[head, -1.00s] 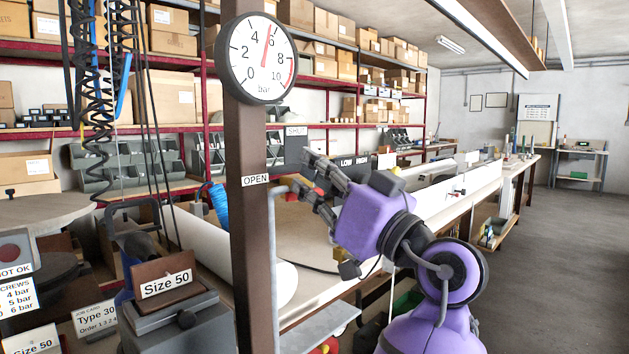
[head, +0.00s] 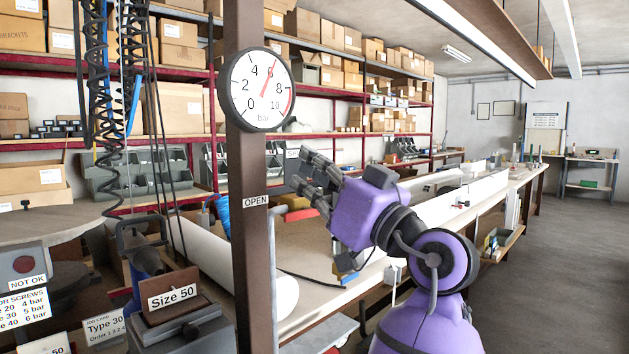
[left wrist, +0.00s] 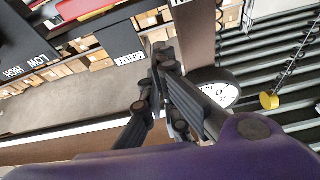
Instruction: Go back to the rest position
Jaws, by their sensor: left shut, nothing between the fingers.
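My left gripper (head: 313,172) is raised over the bench, right of the brown post, its fingers pointing up and left. In the left wrist view, its dark fingers (left wrist: 165,70) are close together with nothing held between them. The fingers appear apart from the post in the head view. The round pressure gauge (head: 257,90) is on the post, its needle near 6 bar. An OPEN label (head: 256,201) is below it. A red bar (head: 299,214) shows just below the fingers, partly hidden. My right gripper is not in view.
The brown post (head: 250,260) stands in front of the long bench (head: 310,255). A white roll or tube (head: 205,245) lies left of it. Hoses and coiled cables (head: 100,110) hang at the left. A Size 50 block (head: 172,296) stands at lower left. Open floor (head: 560,290) lies right.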

